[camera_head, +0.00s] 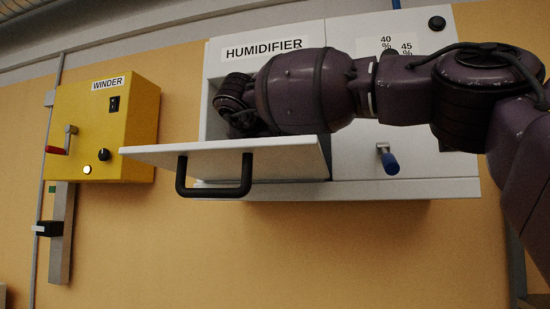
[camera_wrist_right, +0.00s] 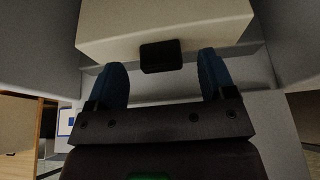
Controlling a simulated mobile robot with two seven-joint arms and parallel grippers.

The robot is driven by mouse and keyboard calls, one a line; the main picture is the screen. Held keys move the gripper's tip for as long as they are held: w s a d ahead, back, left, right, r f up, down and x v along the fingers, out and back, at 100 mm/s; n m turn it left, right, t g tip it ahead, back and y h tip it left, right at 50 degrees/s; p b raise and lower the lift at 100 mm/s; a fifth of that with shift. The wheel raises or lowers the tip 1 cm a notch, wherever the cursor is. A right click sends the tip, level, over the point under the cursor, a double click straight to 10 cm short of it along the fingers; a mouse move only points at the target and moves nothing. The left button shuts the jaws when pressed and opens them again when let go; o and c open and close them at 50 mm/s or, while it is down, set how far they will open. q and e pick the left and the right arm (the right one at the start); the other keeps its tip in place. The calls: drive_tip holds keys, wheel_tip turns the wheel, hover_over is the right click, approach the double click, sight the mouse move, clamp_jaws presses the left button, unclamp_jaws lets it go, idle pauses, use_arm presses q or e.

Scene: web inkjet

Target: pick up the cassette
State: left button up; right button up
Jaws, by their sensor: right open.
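A cream block with a black tab (camera_wrist_right: 160,56) on its front, which looks like the cassette (camera_wrist_right: 200,22), fills the top of the right wrist view. My right gripper (camera_wrist_right: 162,60) is open, with one blue finger to each side of the tab. The fingers appear apart from the tab; the exact depth between them is unclear. In the head view my right arm reaches into the open humidifier (camera_head: 215,68), and the arm and the lowered door (camera_head: 285,160) hide the gripper and the cassette. My left gripper is in neither view.
The humidifier door hangs open toward me, with a black handle (camera_head: 214,190) in front. A blue-tipped lever (camera_head: 389,162) sits on the panel at right. The yellow winder box (camera_head: 125,140) with a red-handled crank is on the wall at left. Pale compartment walls flank the gripper.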

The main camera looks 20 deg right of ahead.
drive_tip(key=shift+w+d+f, duration=0.2)
drive_tip(key=shift+w+d, duration=0.15)
drive_tip(key=shift+w, duration=0.05)
drive_tip(key=c, duration=1.1)
drive_tip(key=shift+c, duration=0.3)
drive_tip(key=shift+r, duration=0.1)
